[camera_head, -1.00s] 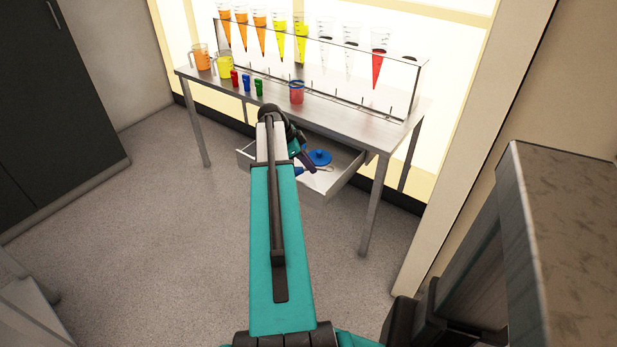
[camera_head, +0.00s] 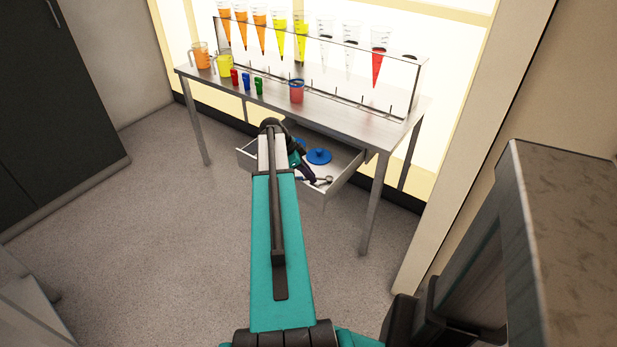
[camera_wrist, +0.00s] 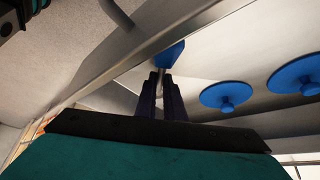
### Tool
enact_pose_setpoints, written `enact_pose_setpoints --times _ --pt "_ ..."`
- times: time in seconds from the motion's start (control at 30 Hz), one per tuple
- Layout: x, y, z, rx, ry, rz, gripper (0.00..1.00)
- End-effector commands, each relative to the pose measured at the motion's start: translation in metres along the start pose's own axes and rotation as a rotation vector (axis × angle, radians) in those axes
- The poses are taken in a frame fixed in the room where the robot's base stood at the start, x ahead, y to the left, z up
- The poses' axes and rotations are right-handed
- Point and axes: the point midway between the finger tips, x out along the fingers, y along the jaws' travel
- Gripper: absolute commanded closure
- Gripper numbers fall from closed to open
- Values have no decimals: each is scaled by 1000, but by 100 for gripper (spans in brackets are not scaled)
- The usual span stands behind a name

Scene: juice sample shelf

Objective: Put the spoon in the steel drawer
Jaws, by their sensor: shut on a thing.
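The steel drawer (camera_head: 347,172) is pulled open under the table. My gripper (camera_head: 309,174) is at its front part, partly hidden by my own arm. In the wrist view my gripper's dark fingers (camera_wrist: 163,90) are shut on a thin grey shaft, which I take for the spoon. A blue piece (camera_wrist: 170,54) shows just beyond the fingertips, against the drawer's rim; I cannot tell whether it belongs to the spoon. The spoon's grey end (camera_head: 325,181) shows right of the fingers, over the drawer's front. I cannot tell whether it touches the drawer floor.
A blue knobbed lid (camera_head: 318,156) lies in the drawer; the wrist view shows another lid (camera_wrist: 295,73) beside it. The steel table (camera_head: 375,128) above carries jugs, small coloured cups and a red beaker (camera_head: 296,92). The drawer's right part has bare floor.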

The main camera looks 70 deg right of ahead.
Motion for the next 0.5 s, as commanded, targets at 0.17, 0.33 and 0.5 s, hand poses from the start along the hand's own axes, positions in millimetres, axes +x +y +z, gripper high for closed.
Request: enact_pose_setpoints --times 0.17,0.33,0.5 --pt "2 0 1 1 0 -1 100" --pt "2 0 1 1 0 -1 100" --pt "4 0 2 1 0 -1 85"
